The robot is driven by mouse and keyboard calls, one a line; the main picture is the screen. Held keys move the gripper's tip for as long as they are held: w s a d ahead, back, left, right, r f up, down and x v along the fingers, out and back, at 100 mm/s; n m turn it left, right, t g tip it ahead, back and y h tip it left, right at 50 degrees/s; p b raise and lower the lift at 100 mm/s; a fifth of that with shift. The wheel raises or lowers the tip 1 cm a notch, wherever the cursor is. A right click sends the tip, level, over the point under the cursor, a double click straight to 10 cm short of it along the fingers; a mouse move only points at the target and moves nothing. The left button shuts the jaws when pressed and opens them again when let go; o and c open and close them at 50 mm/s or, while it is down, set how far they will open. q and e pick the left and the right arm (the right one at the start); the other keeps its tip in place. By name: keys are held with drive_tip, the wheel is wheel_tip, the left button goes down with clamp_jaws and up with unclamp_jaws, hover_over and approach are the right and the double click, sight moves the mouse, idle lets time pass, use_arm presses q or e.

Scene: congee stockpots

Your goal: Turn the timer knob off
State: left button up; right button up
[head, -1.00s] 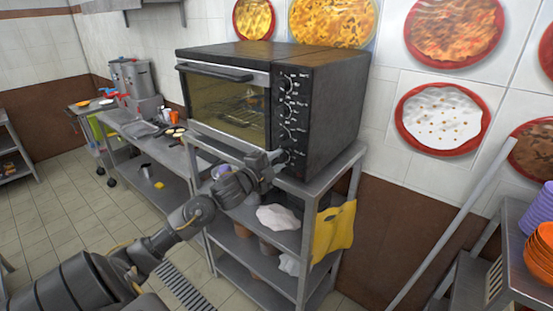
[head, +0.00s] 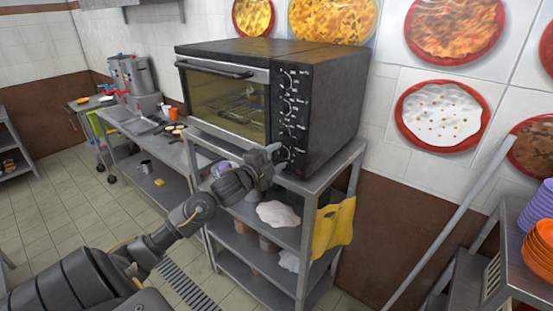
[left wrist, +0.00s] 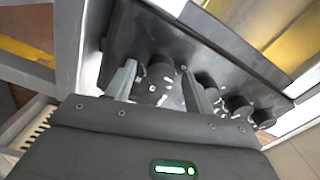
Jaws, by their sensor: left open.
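The black toaster oven (head: 240,88) stands on a metal shelf rack, with a column of round knobs on its front panel. The lowest knob (head: 285,154) is partly hidden by my left gripper (head: 278,159), which is open in front of it. In the left wrist view, the end knob (left wrist: 160,68) of the row lies between the two spread fingers of the left gripper (left wrist: 159,87). I cannot tell whether a finger touches it. The labels are too small to read, so which knob is the timer is not clear. My right gripper is not in view.
The rack (head: 315,186) carries a white cloth (head: 278,214) on a lower shelf, and a yellow cloth (head: 334,226) hangs at its side. A counter with pots (head: 133,76) runs along the left. Orange bowls (head: 540,250) stand at the right. Floor is free at the left.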

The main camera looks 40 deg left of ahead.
use_arm(q)
drive_tip(key=s+b, duration=0.4)
drive_tip(key=s, duration=0.6)
drive_tip(key=shift+s+d, duration=0.15)
drive_tip(key=shift+s, duration=0.25)
